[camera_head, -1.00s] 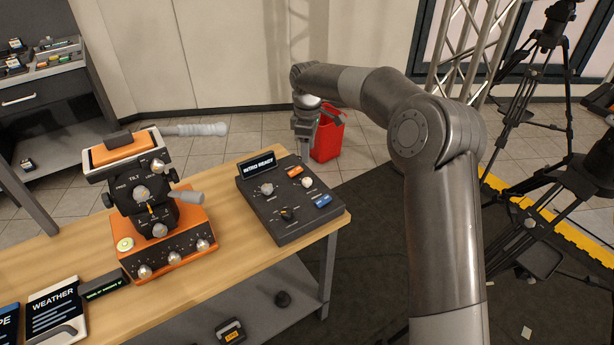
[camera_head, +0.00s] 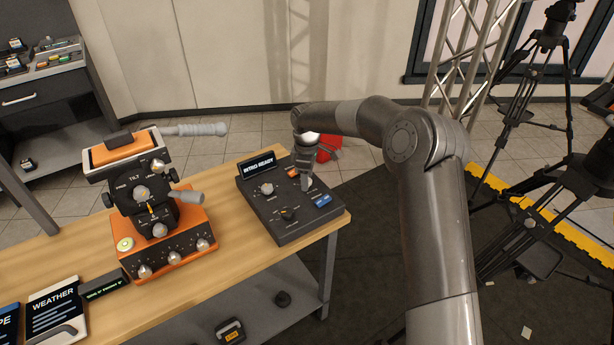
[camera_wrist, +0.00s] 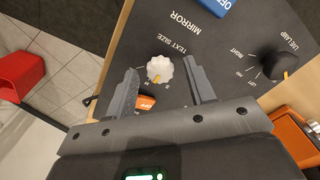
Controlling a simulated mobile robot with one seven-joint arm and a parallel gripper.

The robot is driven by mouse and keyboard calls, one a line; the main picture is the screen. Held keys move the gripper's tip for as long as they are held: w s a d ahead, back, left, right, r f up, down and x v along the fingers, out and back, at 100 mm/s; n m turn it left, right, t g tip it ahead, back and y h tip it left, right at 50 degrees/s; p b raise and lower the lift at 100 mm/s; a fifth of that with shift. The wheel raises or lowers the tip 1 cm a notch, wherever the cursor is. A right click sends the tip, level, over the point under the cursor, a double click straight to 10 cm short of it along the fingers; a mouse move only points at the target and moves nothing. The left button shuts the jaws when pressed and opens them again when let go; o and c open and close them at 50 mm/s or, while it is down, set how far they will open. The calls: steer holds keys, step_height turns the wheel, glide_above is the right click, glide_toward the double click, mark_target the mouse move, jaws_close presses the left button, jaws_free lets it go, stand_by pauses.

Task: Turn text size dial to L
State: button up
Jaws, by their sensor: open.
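The text size dial (camera_wrist: 159,69) is a white, scalloped knob on a dark control panel (camera_head: 268,213). A small yellowish mark shows at its lower edge in the wrist view, on the side toward an orange button (camera_wrist: 145,102). The small letters around the dial are too small to read surely. My gripper (camera_wrist: 160,71) is open, with one finger on each side of the dial and a gap to each. In the head view my gripper (camera_head: 305,181) points down over the panel's right part and mostly hides the dial.
An orange device (camera_head: 170,245) with a tilt head stands left on the wooden table. A red bin (camera_head: 328,147) is behind.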

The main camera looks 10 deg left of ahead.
steer(key=c, duration=1)
steer(key=shift+o, duration=0.2)
steer(key=shift+m, duration=0.4)
steer(key=m, duration=0.3)
steer(key=shift+m, duration=2.5)
steer(key=o, duration=1)
steer(key=shift+c, duration=0.2)
